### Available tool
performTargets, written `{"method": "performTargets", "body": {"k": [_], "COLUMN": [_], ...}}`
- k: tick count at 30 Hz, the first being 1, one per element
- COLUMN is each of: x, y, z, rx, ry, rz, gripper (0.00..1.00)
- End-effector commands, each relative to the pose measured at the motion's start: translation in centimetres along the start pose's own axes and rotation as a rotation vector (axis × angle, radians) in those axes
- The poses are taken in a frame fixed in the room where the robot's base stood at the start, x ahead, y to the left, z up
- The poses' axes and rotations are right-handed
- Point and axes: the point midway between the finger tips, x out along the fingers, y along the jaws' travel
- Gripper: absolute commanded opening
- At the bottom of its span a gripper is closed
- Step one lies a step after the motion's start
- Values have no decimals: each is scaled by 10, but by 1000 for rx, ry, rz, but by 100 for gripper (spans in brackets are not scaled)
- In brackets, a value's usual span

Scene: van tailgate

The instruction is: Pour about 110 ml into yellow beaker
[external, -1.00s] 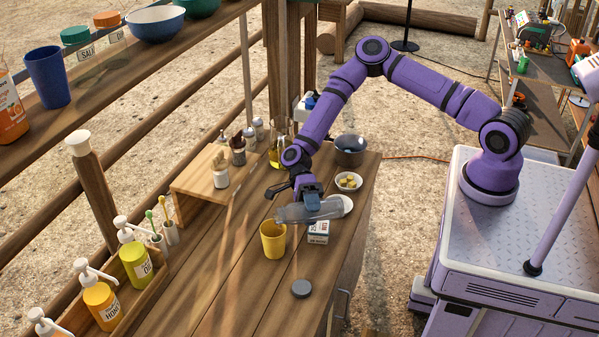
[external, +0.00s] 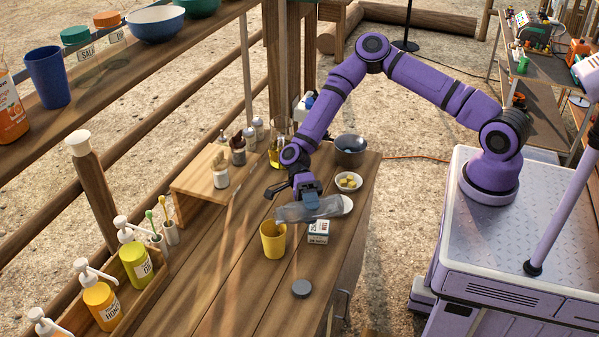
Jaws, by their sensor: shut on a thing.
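The yellow beaker (external: 273,241) stands upright on the wooden table. My gripper (external: 309,201) is shut on a clear, greyish bottle (external: 290,213). The bottle lies nearly level in the air, with its left end above the beaker's rim. I cannot make out a stream of liquid or the level inside the beaker. The far side of the bottle is partly hidden by my gripper.
A small white carton (external: 318,232) stands right of the beaker, and a dark round lid (external: 301,288) lies in front. A bowl of yellow pieces (external: 348,181) and a dark pot (external: 351,150) are behind. A wooden riser (external: 195,180) stands left.

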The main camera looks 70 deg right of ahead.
Motion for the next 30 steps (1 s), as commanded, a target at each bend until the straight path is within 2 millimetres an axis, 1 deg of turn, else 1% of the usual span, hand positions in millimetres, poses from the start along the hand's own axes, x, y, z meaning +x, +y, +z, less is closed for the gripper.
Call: {"method": "performTargets", "body": {"k": [30], "x": [-3], "y": [6], "z": [6], "rx": [61], "ry": [16], "rz": [0], "gripper": [28]}}
